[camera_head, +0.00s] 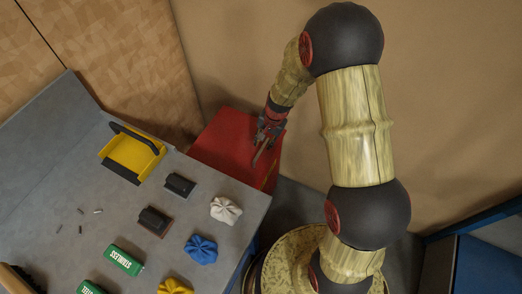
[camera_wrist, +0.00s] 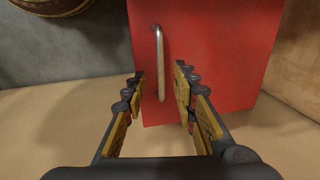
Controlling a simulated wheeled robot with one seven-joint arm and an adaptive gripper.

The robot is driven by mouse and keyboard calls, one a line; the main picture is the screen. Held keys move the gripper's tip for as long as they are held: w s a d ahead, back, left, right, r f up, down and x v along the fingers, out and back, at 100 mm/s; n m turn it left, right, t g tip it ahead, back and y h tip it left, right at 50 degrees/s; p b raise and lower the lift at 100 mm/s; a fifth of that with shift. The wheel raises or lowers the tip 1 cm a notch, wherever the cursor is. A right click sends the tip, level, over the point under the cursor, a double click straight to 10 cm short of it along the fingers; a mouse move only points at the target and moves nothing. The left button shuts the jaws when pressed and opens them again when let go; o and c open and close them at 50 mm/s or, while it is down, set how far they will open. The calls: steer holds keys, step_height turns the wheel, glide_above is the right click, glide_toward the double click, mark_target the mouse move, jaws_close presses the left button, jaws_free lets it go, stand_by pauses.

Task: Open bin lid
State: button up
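The red bin (camera_head: 222,140) stands on the floor beside the table's right edge, below my arm. Its red top, the lid (camera_wrist: 210,50), fills the upper middle of the wrist view. A pale metal bar handle (camera_wrist: 158,62) runs along the lid's left part. My gripper (camera_head: 262,150) is over the bin in the head view. In the wrist view my gripper (camera_wrist: 160,85) is open, with its two fingers spread to either side of the handle's lower end. Whether the fingers touch the handle cannot be told. The lid looks closed.
A grey table (camera_head: 50,185) at left bears a yellow holder (camera_head: 132,155), dark blocks (camera_head: 180,185), green boxes (camera_head: 124,261), and white (camera_head: 226,210), blue (camera_head: 201,249) and yellow (camera_head: 175,287) crumpled cloths. A tan wall (camera_head: 240,50) stands close behind the bin.

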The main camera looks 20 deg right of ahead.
mark_target(260, 151)
steer(key=f+b, duration=0.1)
steer(key=f, duration=0.1)
steer(key=f+b, duration=0.1)
steer(key=f, duration=0.1)
steer(key=w+a+f, duration=0.1)
steer(key=f, duration=0.2)
steer(key=shift+b, duration=0.4)
steer(key=shift+c, duration=0.8)
jaws_close()
